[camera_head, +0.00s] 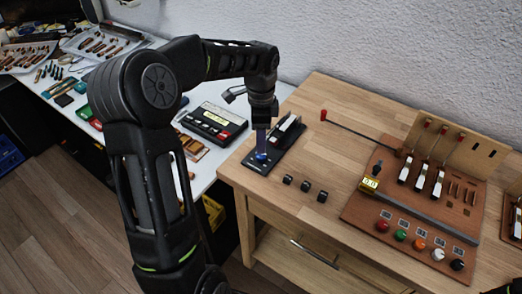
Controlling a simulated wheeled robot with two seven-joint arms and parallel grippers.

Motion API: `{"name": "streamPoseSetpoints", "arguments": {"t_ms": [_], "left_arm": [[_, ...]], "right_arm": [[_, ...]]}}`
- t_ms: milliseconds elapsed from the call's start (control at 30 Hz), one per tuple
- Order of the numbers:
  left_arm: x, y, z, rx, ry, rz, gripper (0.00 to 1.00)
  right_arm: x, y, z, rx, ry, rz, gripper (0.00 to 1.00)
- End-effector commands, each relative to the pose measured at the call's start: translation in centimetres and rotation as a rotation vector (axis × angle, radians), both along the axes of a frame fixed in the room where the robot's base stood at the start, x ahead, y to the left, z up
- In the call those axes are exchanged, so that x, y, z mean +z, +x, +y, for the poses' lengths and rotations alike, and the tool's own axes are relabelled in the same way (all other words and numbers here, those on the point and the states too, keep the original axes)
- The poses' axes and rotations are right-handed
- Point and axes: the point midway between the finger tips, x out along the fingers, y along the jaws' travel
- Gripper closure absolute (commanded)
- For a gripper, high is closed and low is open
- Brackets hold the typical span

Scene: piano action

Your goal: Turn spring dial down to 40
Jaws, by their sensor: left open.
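A black device (237,172) lies near the left edge of the wooden table, with a small blue dial (261,156) on its top. I take this blue dial to be the spring dial; its scale and reading are too small to make out. A white piece stands at the back of the device. My left gripper (261,150) points straight down over the blue dial, open, with its fingers at the dial. I cannot tell whether they touch it.
Several small black cubes (304,186) lie right of the device. A brown board (361,209) with colored knobs, upright levers and a yellow display (370,183) fills the table's right. A red-tipped rod (350,130) extends behind the cubes. A white bench (209,174) with tools stands left.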

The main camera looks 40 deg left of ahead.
Motion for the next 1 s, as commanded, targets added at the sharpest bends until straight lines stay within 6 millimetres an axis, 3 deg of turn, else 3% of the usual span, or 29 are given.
{"name": "streamPoseSetpoints", "arguments": {"t_ms": [400,733,1000], "left_arm": [[-5.8,-0.1,0.0,0.000,-0.001,0.003,0.51],[-6.3,-0.1,0.0,0.001,-0.001,0.001,0.51],[-6.3,0.0,0.0,0.001,-0.001,0.001,0.73]], "right_arm": [[0.9,-0.1,-0.1,-0.001,-0.002,0.004,0.64],[0.9,-0.1,-0.1,-0.001,-0.003,0.004,0.64],[0.9,-0.1,-0.1,-0.001,-0.002,0.004,0.64]]}}
